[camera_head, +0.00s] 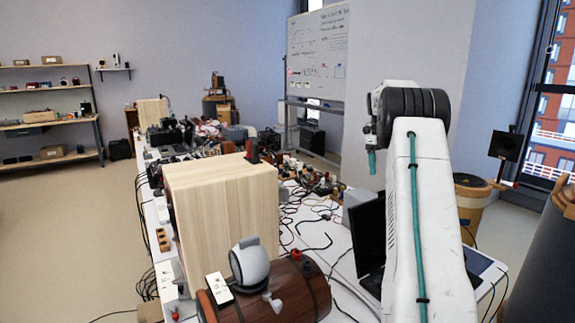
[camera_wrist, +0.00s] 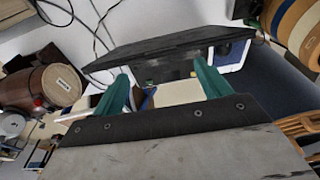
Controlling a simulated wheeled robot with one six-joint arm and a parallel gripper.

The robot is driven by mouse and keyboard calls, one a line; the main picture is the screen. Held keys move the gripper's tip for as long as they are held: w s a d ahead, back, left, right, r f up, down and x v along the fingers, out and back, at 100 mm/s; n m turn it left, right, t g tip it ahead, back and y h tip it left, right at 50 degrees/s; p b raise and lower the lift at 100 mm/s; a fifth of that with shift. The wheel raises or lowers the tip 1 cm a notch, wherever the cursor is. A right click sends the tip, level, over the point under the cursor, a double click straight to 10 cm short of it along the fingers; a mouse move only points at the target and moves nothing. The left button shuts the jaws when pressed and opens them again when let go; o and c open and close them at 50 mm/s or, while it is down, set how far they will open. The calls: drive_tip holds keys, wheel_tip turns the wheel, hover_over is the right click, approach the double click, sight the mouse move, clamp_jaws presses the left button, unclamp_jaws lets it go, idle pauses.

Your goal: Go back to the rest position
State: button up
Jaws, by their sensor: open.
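My gripper (camera_wrist: 163,82) shows in the wrist view with its two teal fingers spread apart and nothing between them. In the head view my white arm stands raised at the right, and a teal finger of the gripper (camera_head: 372,162) hangs down from its dark wrist, above the table. A black screen (camera_head: 368,237) stands on the table beside my arm, partly hidden by it. In the wrist view a dark panel (camera_wrist: 170,45) lies beyond the fingertips; I cannot tell how far below them it is.
A pale wooden block (camera_head: 225,200) and a brown barrel (camera_head: 310,290) with a grey rounded device (camera_head: 250,265) stand left of my arm. The barrel also shows in the wrist view (camera_wrist: 40,95). Cables and small items clutter the table. A whiteboard (camera_head: 318,55) stands behind; the floor at left is clear.

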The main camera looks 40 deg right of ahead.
drive_tip(key=s+a+f+n, duration=0.1)
drive_tip(key=a+f+n, duration=0.25)
drive_tip(key=n, duration=0.45)
drive_tip(key=s+a+r+n, duration=0.25)
drive_tip(key=a+n, duration=0.55)
drive_tip(key=a, duration=0.5)
drive_tip(key=s+a+r+n, duration=0.2)
drive_tip(key=s+a+n, duration=0.2)
drive_tip(key=a+n, duration=0.75)
drive_tip(key=s+a+n+t, duration=0.1)
drive_tip(key=s+a+n, duration=0.3)
drive_tip(key=s+a, duration=0.6)
drive_tip(key=s+a+n+t, duration=0.2)
drive_tip(key=s+a+n, duration=0.3)
drive_tip(key=a, duration=1.2)
drive_tip(key=shift+s+f, duration=0.45)
drive_tip(key=shift+s, duration=1.95)
drive_tip(key=shift+n, duration=0.25)
